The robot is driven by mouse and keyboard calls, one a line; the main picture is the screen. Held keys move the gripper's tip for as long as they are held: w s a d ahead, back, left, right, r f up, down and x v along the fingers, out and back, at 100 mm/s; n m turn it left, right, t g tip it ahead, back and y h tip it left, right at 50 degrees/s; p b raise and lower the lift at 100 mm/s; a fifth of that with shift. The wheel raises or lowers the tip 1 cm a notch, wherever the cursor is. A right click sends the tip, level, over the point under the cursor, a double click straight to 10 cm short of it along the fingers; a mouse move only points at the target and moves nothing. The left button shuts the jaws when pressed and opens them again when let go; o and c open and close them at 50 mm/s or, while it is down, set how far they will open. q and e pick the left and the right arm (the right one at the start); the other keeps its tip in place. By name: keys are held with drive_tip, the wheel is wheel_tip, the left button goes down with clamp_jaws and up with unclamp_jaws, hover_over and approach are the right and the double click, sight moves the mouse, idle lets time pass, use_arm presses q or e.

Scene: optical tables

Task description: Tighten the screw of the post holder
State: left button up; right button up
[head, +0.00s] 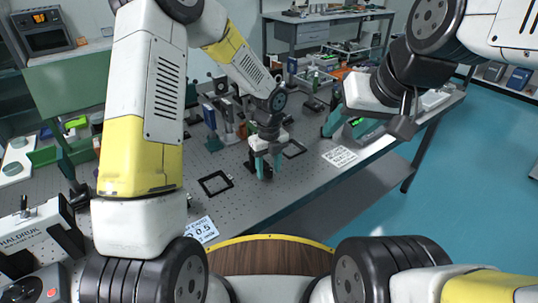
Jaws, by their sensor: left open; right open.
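My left gripper (266,165) points down at the table in the head view, with its teal fingers apart. A small dark post holder (264,170) seems to stand between and behind these fingers. It is mostly hidden, and its screw cannot be made out. I cannot tell whether the fingers touch it. My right gripper (350,126) is to the right, near the table's right edge, with its teal fingers apart. It is clear of the post holder, and I see nothing held in it.
The perforated optical table (240,203) carries a black square frame (215,184), labels (340,157) and several optical mounts behind my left gripper. Front table space is mostly clear. Blue floor lies right.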

use_arm(q)
drive_tip(key=shift+f, duration=0.3)
clamp_jaws()
drive_tip(key=shift+n, duration=0.8)
unclamp_jaws()
